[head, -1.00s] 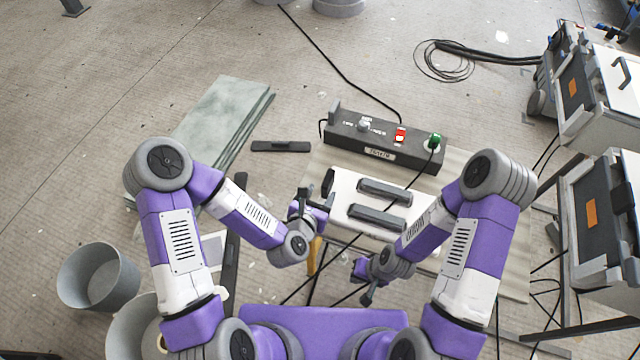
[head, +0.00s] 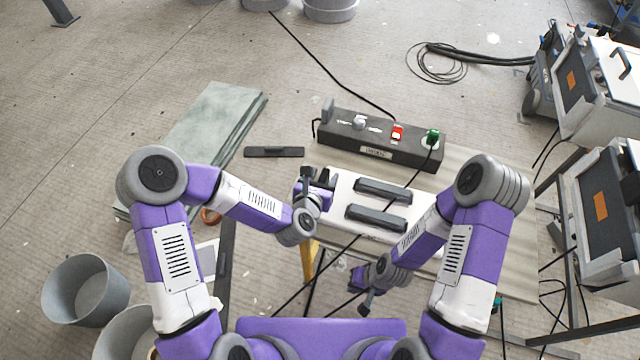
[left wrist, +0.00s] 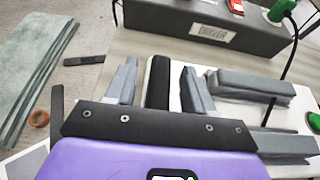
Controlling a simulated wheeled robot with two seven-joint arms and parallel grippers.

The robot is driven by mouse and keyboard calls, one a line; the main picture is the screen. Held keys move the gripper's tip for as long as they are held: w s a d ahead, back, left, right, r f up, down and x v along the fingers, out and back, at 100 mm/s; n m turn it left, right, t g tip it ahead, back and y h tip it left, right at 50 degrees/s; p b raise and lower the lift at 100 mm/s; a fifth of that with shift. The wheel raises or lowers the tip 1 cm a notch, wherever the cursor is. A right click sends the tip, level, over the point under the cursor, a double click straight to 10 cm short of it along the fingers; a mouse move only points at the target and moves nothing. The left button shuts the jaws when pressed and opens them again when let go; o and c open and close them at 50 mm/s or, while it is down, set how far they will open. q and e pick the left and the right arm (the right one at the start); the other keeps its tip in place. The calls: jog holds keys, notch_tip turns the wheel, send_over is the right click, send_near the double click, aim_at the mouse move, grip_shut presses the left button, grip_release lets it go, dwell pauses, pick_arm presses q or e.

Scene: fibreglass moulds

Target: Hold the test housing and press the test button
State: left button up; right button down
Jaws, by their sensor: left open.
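A white housing (head: 345,182) with two grey bars on top lies on the table. A black upright grip (left wrist: 158,82) stands at its left end. My left gripper (head: 316,184) is at that end, its fingers open on either side of the grip; the left wrist view shows a gap on each side. A green button (left wrist: 313,120) shows at the right edge of the left wrist view; my right arm hides it in the head view. My right gripper (head: 362,288) is low, in front of the table, too small to tell open or shut.
A dark box (head: 345,147) with a red switch (head: 397,132) and a green plug (head: 432,137) stands behind the housing. A black cable crosses over the housing. Grey boards (head: 215,125) and buckets (head: 85,290) are at the left; equipment cases (head: 605,200) at the right.

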pick_arm(q)
grip_shut()
dwell(0.3)
dwell(1.9)
